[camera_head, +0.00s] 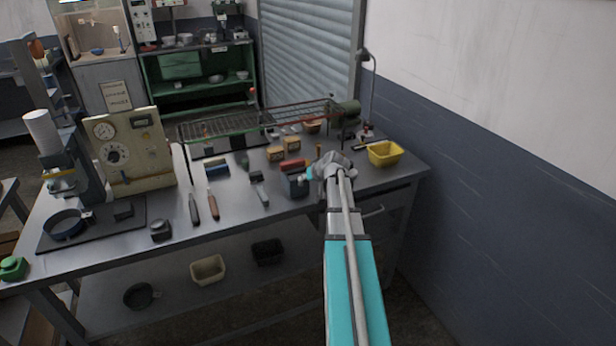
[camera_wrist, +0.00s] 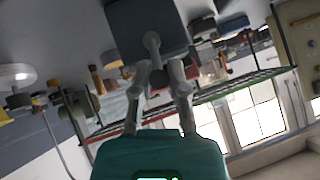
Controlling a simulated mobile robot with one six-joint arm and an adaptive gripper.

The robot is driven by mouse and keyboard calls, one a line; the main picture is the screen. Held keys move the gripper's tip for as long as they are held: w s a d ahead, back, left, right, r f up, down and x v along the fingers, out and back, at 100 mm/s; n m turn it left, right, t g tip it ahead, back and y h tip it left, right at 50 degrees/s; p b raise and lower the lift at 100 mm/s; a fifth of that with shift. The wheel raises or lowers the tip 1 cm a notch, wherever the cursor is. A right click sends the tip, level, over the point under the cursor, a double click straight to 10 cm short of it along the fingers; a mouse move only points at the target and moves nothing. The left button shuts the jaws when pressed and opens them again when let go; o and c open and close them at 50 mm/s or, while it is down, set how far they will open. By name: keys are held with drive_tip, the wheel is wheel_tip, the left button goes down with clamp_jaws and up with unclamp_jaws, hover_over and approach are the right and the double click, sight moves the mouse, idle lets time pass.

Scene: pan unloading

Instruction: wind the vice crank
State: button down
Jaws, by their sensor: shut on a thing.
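The vice (camera_head: 295,186) is a small dark blue-grey block near the front edge of the metal workbench, right of its middle. In the wrist view the vice (camera_wrist: 146,28) fills the top centre, with its grey crank (camera_wrist: 152,43) sticking out toward me. My gripper (camera_head: 318,172) is at the right side of the vice, at the end of my teal arm. In the wrist view the two grey fingers of my gripper (camera_wrist: 160,77) close on the crank's end. The fingers partly hide the grip, and in the head view my gripper hides the crank.
A yellow bin (camera_head: 385,153) stands on the bench to the right. A long wire rack (camera_head: 260,122) and a green motor-like cylinder (camera_head: 345,112) are behind. Several hand tools and small blocks lie left of the vice. A gauge panel (camera_head: 131,150) stands farther left.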

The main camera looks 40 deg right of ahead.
drive_tip(key=shift+a, duration=0.15)
idle(0.3)
drive_tip(key=c, duration=0.6)
unclamp_jaws()
drive_tip(key=shift+c, duration=0.2)
